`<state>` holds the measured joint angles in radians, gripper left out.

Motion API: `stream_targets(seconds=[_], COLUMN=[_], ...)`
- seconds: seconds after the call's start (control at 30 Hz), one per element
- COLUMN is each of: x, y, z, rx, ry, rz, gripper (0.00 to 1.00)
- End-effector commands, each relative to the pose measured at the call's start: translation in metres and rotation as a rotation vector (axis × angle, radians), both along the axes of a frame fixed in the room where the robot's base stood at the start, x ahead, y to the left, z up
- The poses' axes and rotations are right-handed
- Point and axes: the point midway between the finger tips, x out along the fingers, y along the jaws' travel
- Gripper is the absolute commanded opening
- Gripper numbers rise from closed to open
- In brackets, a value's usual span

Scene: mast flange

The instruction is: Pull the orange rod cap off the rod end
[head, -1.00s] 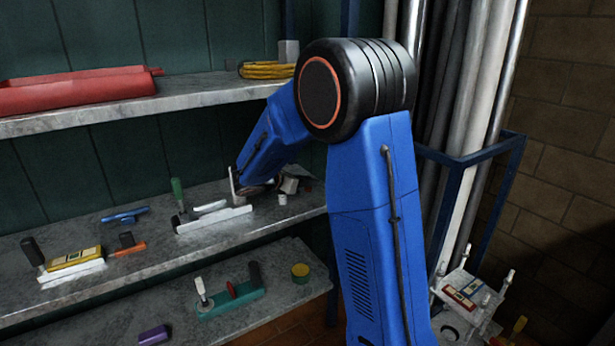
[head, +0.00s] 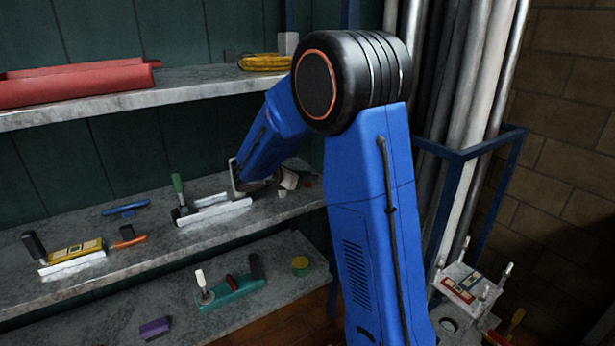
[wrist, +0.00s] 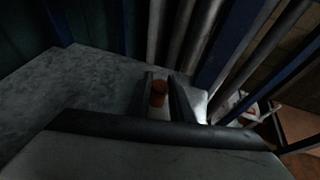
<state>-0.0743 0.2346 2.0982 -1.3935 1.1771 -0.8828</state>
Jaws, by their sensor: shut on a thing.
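In the wrist view the orange rod cap (wrist: 159,88) sits between the two dark fingers of my gripper (wrist: 163,96). The fingers are shut on it, one on each side. A white part (wrist: 158,112) shows right below the orange in the picture. Whether the cap is still on the rod end cannot be told. In the head view my gripper (head: 245,183) is low over the right part of the middle shelf, partly covered by my blue forearm. The cap is hidden there.
A white object (head: 289,180) stands close right of my gripper. Pipes in a blue frame (head: 475,155) rise at right.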

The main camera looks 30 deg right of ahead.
Motion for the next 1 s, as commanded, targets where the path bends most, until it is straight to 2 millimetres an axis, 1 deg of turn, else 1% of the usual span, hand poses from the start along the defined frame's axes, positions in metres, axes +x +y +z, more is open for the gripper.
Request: stream_targets(seconds=[0.33, 0.37, 0.4, 0.43, 0.77, 0.87, 1.0], x=[0.0, 0.0, 0.0, 0.0, 0.0, -0.001, -0.006], y=[0.0, 0.0, 0.0, 0.0, 0.001, 0.007, 0.025], z=[-0.006, -0.006, -0.006, -0.006, -0.005, -0.002, 0.005], rx=[0.0, 0.0, 0.0, 0.0, 0.0, 0.0, 0.0], ry=[0.0, 0.0, 0.0, 0.0, 0.0, -0.001, 0.0], rz=[0.0, 0.0, 0.0, 0.0, 0.001, 0.002, 0.003], gripper=[0.0, 0.24, 0.34, 0.41, 0.41, 0.41, 0.41])
